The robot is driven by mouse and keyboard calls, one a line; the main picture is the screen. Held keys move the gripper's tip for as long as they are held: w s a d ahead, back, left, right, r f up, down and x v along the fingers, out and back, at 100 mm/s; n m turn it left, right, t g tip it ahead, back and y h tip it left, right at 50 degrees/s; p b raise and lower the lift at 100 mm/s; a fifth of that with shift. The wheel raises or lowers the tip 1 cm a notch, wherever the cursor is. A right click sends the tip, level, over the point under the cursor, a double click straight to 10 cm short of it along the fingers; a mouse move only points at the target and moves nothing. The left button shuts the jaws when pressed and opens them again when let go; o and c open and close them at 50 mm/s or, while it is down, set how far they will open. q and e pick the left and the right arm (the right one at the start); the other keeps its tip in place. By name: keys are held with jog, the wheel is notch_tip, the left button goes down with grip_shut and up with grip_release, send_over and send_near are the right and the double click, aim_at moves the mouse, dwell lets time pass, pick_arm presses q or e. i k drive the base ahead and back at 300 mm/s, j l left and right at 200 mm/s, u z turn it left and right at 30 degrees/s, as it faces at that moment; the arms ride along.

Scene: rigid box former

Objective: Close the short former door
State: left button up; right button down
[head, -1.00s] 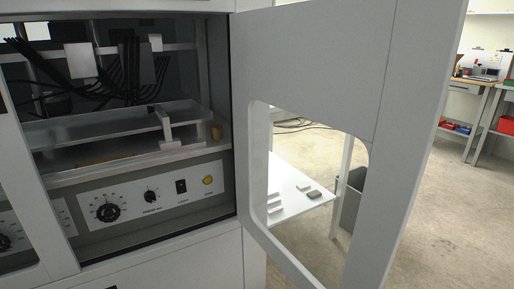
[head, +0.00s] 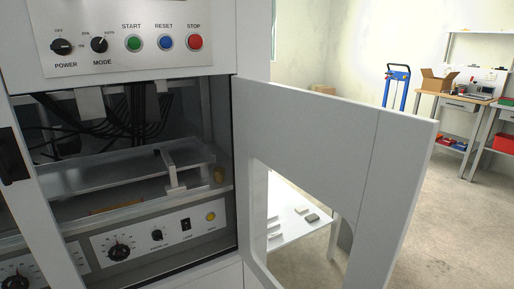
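The short former door (head: 310,130) is a light grey panel with a rounded window cut-out. It stands wide open, hinged at the right edge of the machine opening and swung out to the right toward me. The former's interior (head: 125,170) is exposed, with black cables, a metal tray and a lower panel with knobs (head: 119,252). Neither of my grippers is in the head view.
A control panel (head: 125,40) with green, blue and red buttons is above the opening. A black handle (head: 12,155) is on the left panel. A white table (head: 290,215) shows through the door window. Workbenches (head: 462,100) and a blue hand truck (head: 397,85) are far back right.

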aim_at(368, 163)
jog(key=u, duration=0.45)
jog(key=i+l+u, duration=0.1)
jog(key=l+u, duration=0.25)
jog(key=l, duration=0.25)
jog(key=l+u, duration=0.35)
jog(key=l, duration=0.25)
jog(key=l+u, duration=0.35)
jog(key=l, duration=0.55)
jog(key=k+l, duration=0.15)
jog(key=l, duration=0.05)
